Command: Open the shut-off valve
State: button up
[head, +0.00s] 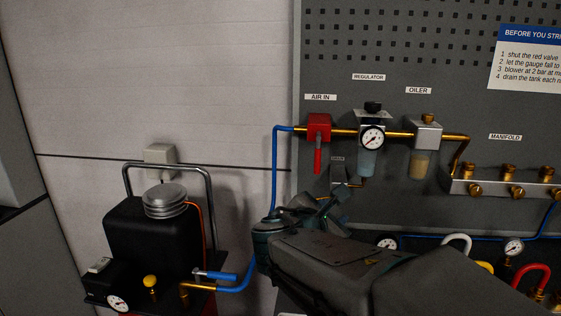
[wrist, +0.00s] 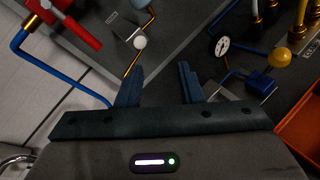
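The shut-off valve (head: 319,124) is a red block on the brass pipe under the AIR IN label. Its red handle (head: 317,160) hangs straight down, across the horizontal pipe. In the wrist view, the red handle (wrist: 78,27) shows at the upper left, outside the space between the fingers. My gripper (head: 336,194) is below and slightly right of the handle in the head view, apart from it. In the wrist view, my gripper (wrist: 160,78) has its two fingers spread wide with nothing between them.
The regulator (head: 371,140) with its gauge and the oiler (head: 424,145) sit right of the valve. A blue hose (head: 274,175) runs down left of it. The compressor tank (head: 150,238) stands at lower left. The manifold (head: 503,188) is at right.

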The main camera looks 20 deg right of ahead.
aim_at(317, 159)
jog(key=w+a+r+n+t, duration=0.4)
jog(key=w+r+n+t, duration=0.1)
jog(key=n, duration=0.3)
jog(key=shift+y, duration=0.3)
jog(key=p+x, duration=0.1)
jog(key=x, duration=1.2)
jog(key=shift+w+d, duration=0.15)
jog(key=shift+w, duration=0.15)
grip_shut()
